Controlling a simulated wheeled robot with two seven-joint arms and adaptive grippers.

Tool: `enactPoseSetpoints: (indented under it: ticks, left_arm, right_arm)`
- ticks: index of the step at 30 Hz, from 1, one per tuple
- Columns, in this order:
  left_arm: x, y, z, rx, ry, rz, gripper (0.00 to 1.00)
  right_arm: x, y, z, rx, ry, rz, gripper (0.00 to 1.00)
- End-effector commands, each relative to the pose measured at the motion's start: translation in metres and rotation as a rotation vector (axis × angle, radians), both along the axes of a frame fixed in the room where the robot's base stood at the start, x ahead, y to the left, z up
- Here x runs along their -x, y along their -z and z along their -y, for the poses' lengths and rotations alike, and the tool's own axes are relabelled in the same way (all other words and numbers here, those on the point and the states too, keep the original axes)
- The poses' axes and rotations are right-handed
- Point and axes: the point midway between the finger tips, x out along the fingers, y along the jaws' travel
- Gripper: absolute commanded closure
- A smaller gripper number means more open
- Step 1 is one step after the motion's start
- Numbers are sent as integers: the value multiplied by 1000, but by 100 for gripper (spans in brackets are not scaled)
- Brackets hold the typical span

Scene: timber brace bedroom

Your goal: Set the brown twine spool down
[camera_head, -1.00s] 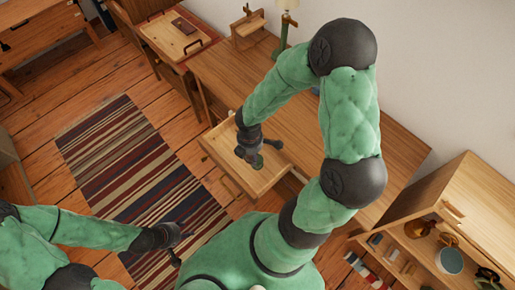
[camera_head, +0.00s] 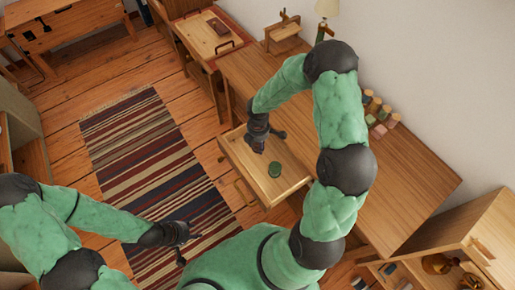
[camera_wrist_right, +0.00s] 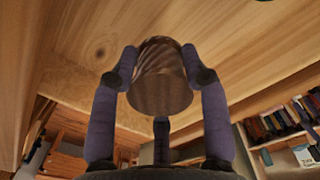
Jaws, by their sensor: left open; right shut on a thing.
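The brown twine spool (camera_wrist_right: 160,80) is in the right wrist view, between the fingers of my right gripper (camera_wrist_right: 160,85), which is shut on it. Its far end is toward a pale wooden surface; I cannot tell whether they touch. In the head view, my right gripper (camera_head: 263,140) is over the far-left part of an open desk drawer (camera_head: 249,184); the spool is hidden there. My left gripper (camera_head: 183,240) is open and empty, low over the striped rug.
A green round thing (camera_head: 275,169) lies in the drawer, close to my right gripper. The wooden desk (camera_head: 400,185) has several small jars (camera_head: 376,108) along the wall side and a lamp (camera_head: 325,15) at the far end. The near part of the drawer is clear.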

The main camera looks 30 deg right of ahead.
Motion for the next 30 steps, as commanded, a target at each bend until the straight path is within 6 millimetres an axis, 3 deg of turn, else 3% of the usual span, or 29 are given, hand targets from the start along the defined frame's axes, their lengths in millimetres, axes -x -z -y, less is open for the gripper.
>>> enactPoseSetpoints:
  ticks: [5, 13, 26, 27, 29, 30]
  left_arm:
    - [0, 3, 0, 0, 0, 0, 59]
    - [0, 23, 0, 0, 0, 0, 59]
    - [0, 25, 0, 0, 0, 0, 59]
    - [0, 24, 0, 0, 0, 0, 59]
    - [0, 24, 0, 0, 0, 0, 59]
    - [0, 24, 0, 0, 0, 0, 59]
  right_arm:
    - [-6, 7, 1, 0, 0, 0, 86]
    - [-8, 40, 2, 1, 2, -1, 86]
    - [-8, 44, 2, 0, 1, 0, 86]
    - [-8, 43, 2, 0, 1, 0, 46]
    - [-8, 43, 2, 0, 1, 0, 30]
    - [-8, 43, 2, 0, 1, 0, 30]
